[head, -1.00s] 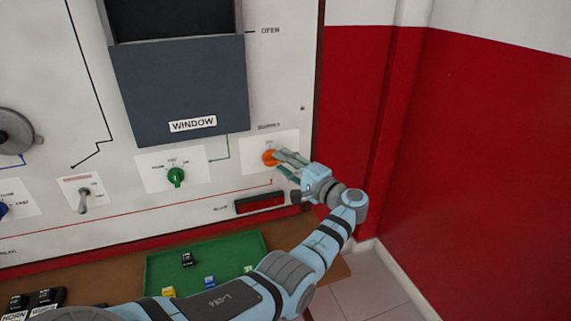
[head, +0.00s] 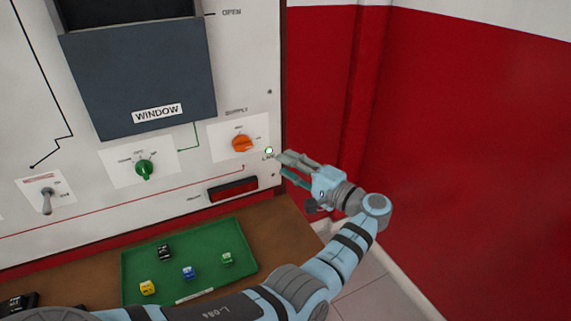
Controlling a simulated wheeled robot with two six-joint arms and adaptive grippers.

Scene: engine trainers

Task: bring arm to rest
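My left gripper (head: 281,165) is in the head view, just right of the panel's right edge in the picture. Its two fingers are spread apart with nothing between them. My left arm reaches up to it from the bottom of the view. The orange supply knob (head: 242,143) on the white panel (head: 110,190) is to the left of the fingertips, with a visible gap between. My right gripper is not in view.
A green tray (head: 240,270) with several small coloured blocks lies on the brown ledge below the panel. The panel also has a green knob (head: 145,170), a toggle switch (head: 47,200) and a dark red display (head: 233,189). A red wall (head: 470,130) stands at right.

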